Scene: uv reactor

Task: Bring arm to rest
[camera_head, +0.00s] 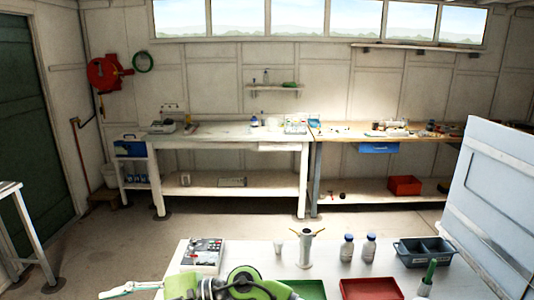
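A green and white arm of mine (245,284) crosses the bottom edge, left of centre, over the front of the near white table (335,254). A pale slim part with a teal edge (130,288) reaches left from it; I take this to be my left gripper, but its fingers are too small and cut off to read. I see nothing held in it. My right gripper does not show.
On the near table stand a control box (203,253), white cup (279,243), metal cylinder (305,250), two blue-capped bottles (347,248) (369,248), a divided bin (424,251), green-tipped bottle (427,280), green tray (311,289) and red tray (370,289). A pale panel (490,205) rises at right.

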